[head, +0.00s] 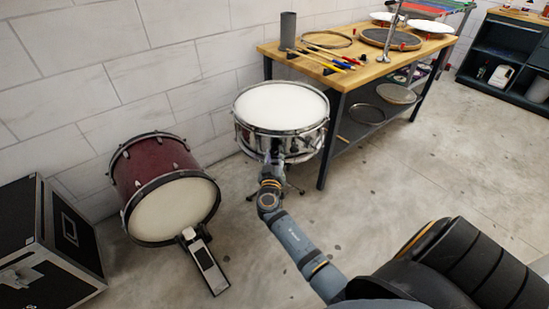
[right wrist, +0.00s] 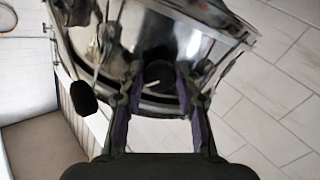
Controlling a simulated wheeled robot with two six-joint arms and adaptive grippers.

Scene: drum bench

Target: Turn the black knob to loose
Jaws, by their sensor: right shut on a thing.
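The black knob (right wrist: 158,76) shows in the right wrist view on the side of the chrome snare drum, with a pale line across its face. The snare drum (head: 282,107) stands on a stand in the head view, white head up. My right gripper (right wrist: 157,82) is at the drum's near side, one finger on each side of the knob, shut on it. It also shows in the head view (head: 273,160), where it hides the knob. My left gripper is in neither view.
A red bass drum (head: 158,172) with a pedal (head: 206,262) lies left of the snare. A black case (head: 45,245) stands at far left. A wooden workbench (head: 350,75) with sticks and cymbals is close behind and right of the snare. The floor at right is clear.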

